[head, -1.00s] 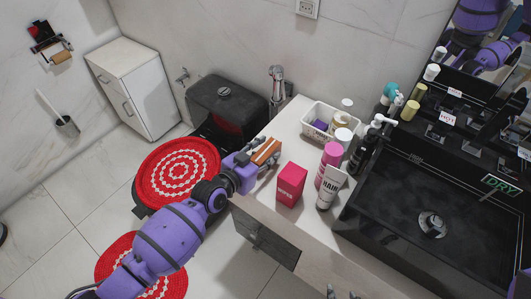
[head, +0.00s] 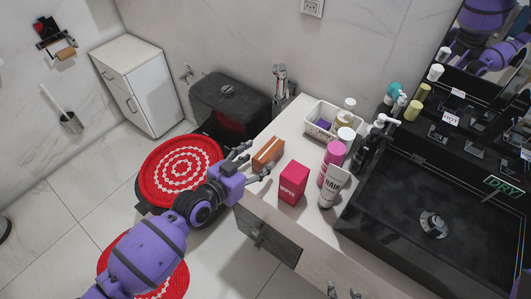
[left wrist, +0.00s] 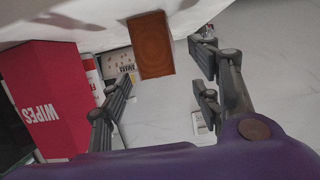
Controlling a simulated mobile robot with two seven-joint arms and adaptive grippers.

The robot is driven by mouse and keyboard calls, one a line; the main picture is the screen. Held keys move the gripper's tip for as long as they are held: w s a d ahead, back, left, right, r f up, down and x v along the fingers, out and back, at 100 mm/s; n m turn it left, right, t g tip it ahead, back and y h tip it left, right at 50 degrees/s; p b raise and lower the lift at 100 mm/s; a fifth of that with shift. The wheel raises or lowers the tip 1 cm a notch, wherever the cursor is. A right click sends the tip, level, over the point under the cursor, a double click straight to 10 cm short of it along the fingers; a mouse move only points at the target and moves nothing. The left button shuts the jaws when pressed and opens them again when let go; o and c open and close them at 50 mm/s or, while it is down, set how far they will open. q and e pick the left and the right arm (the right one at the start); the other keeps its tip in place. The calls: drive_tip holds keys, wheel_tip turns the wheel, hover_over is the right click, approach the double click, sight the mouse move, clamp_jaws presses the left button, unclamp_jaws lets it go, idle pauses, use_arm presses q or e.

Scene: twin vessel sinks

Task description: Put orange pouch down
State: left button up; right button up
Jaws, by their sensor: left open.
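The orange pouch (head: 268,152) rests on the white counter near its left edge, behind the pink wipes box. In the left wrist view the orange pouch (left wrist: 151,46) shows end-on, ahead of and between the spread fingers. My left gripper (head: 251,161) is open and empty at the counter's left edge, just short of the pouch; its open fingers (left wrist: 160,85) also show in the left wrist view. Only small fingertips of my right gripper (head: 343,291) show at the bottom edge of the head view; their opening is unclear.
The pink wipes box (head: 292,183), a white hair tube (head: 333,186) and a pink bottle (head: 331,160) stand to the right of the pouch. A white basket (head: 322,127) sits behind. The black sink (head: 400,220) is at the right. A red-covered toilet lid (head: 180,168) lies left of the counter.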

use_arm(q)
drive_tip(key=v, duration=0.5)
drive_tip(key=shift+s+a+r, duration=0.1)
drive_tip(key=shift+s+a, duration=0.1)
drive_tip(key=shift+s, duration=0.1)
drive_tip(key=s+a+f+n+g+y, duration=0.1)
drive_tip(key=s+a+f+n+y, duration=0.1)
drive_tip(key=s, duration=0.8)
drive_tip(key=s+a+f+n+g+y, duration=0.1)
drive_tip(key=s+a+f+n+y, duration=0.1)
drive_tip(key=s+a+f+y, duration=0.2)
drive_tip(key=s+a+f+n+g+y, duration=0.1)
drive_tip(key=s+a+f+n+y, duration=0.1)
drive_tip(key=s+a+f, duration=0.5)
drive_tip(key=s+f+n, duration=0.1)
drive_tip(key=s+f, duration=0.3)
drive_tip(key=s, duration=0.4)
drive_tip(key=shift+s+a+y, duration=0.4)
